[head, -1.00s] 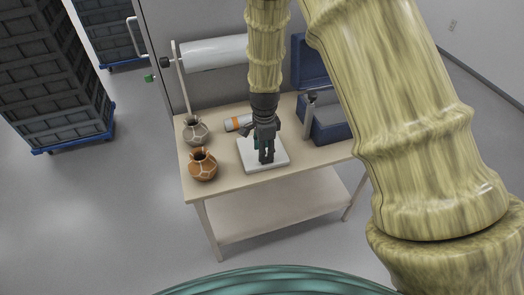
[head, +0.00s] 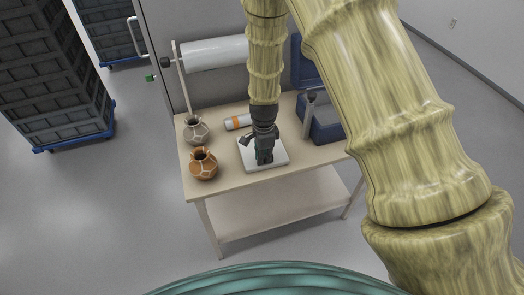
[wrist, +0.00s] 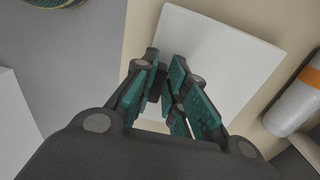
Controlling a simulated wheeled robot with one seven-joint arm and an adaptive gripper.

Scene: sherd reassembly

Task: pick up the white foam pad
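The white foam pad (head: 280,159) is a flat, square slab lying near the front middle of the table. My gripper (head: 264,160), dark with teal finger pads, points down over the pad and hides part of it in the head view. In the wrist view, the fingers (wrist: 165,66) are partly apart with a narrow gap, seen against the pad's left part (wrist: 215,60). Nothing is visibly held between them. I cannot tell whether the fingertips touch the pad.
An orange jug (head: 203,166) and a grey jug (head: 195,133) stand left of the pad on the table (head: 225,181). A white tube with an orange band (head: 237,122) lies behind the pad. A blue open case (head: 329,131) sits to the right.

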